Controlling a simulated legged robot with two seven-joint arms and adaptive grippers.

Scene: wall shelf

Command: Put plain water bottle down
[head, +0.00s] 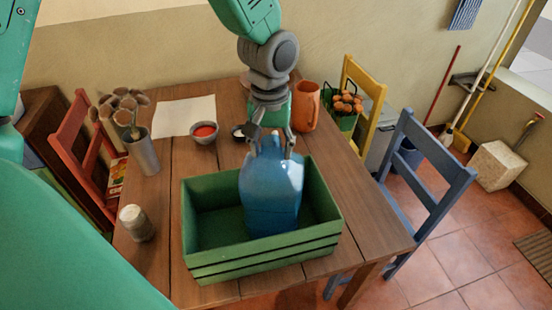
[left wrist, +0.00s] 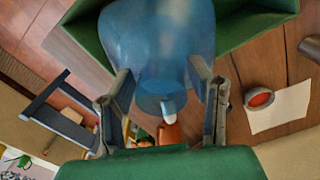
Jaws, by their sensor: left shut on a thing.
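The blue translucent water bottle (head: 271,195) is upright in the right part of the green wooden crate (head: 265,262) on the table. The crate's front wall hides the bottle's base, so I cannot tell whether it rests on the crate floor. My left gripper (head: 270,140) reaches down from above and is shut on the bottle's neck. In the left wrist view the bottle (left wrist: 158,40) lies between the two fingers (left wrist: 163,100), with the crate's wall (left wrist: 250,22) beside it. My right gripper is not in view.
On the brown table (head: 340,195) stand a grey jar (head: 137,223), a vase of dried flowers (head: 142,152), a red-filled bowl (head: 204,135) and an orange mug (head: 306,106). Red (head: 73,135), yellow (head: 366,90) and blue chairs (head: 440,150) surround it. The crate's left part is empty.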

